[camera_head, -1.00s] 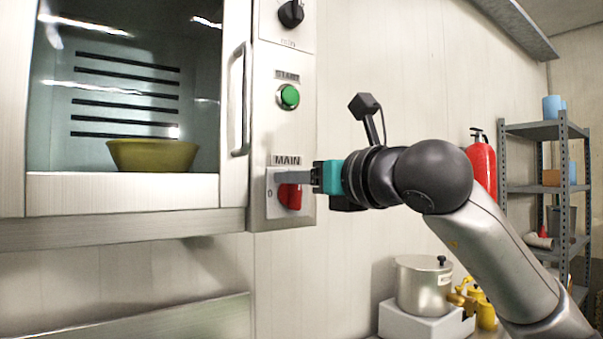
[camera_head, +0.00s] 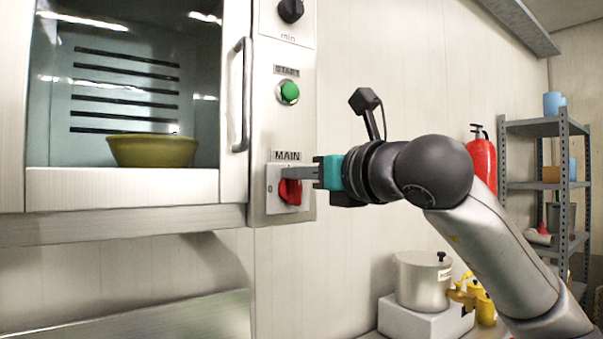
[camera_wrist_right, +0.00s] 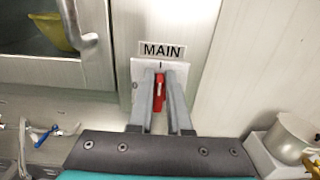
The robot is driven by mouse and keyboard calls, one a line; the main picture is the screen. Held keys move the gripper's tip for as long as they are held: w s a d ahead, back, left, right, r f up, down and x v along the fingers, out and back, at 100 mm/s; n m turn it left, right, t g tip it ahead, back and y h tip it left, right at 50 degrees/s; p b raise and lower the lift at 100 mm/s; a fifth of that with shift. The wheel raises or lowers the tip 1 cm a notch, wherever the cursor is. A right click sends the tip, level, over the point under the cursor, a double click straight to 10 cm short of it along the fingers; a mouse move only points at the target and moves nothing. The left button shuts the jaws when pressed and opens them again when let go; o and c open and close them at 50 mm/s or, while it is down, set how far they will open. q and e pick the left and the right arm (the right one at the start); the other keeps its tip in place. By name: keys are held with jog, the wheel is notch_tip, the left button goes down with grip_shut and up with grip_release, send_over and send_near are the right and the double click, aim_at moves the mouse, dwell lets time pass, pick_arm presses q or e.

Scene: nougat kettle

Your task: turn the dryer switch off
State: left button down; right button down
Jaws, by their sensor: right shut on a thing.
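The red MAIN switch knob (camera_head: 291,192) sits on a pale square plate at the bottom of the dryer's control panel. In the right wrist view the knob (camera_wrist_right: 159,88) stands about upright, in line with the I mark at the plate's top; a 0 mark is on the left. My right gripper (camera_head: 284,173) reaches in from the right and is shut on the knob. In the wrist view its two grey fingers (camera_wrist_right: 162,100) lie on either side of the knob. In the head view a finger hides the knob's upper part. My left gripper is not in view.
Above the switch are a green START button (camera_head: 288,92) and a black knob (camera_head: 291,11). The dryer door handle (camera_head: 241,95) juts out to the left. A bowl (camera_head: 153,150) is inside. A lidded pot (camera_head: 422,280) stands lower right.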

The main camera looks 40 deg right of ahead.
jog(key=n, duration=0.3)
jog(key=a+n, duration=0.1)
jog(key=n, duration=0.5)
jog(key=shift+w+a+f+p, duration=0.1)
jog(key=shift+a+f+p, duration=0.2)
jog(key=shift+a+f, duration=0.1)
jog(key=n, duration=0.4)
jog(key=shift+a+f, duration=0.25)
jog(key=shift+f, duration=0.15)
jog(key=shift+a+f+n, duration=0.1)
jog(key=shift+f+n, duration=0.15)
jog(key=shift+n, duration=0.95)
jog(key=shift+f+n, duration=0.2)
jog(key=shift+n, duration=1)
jog(key=c, duration=0.9)
grip_release()
jog(key=shift+o, duration=0.2)
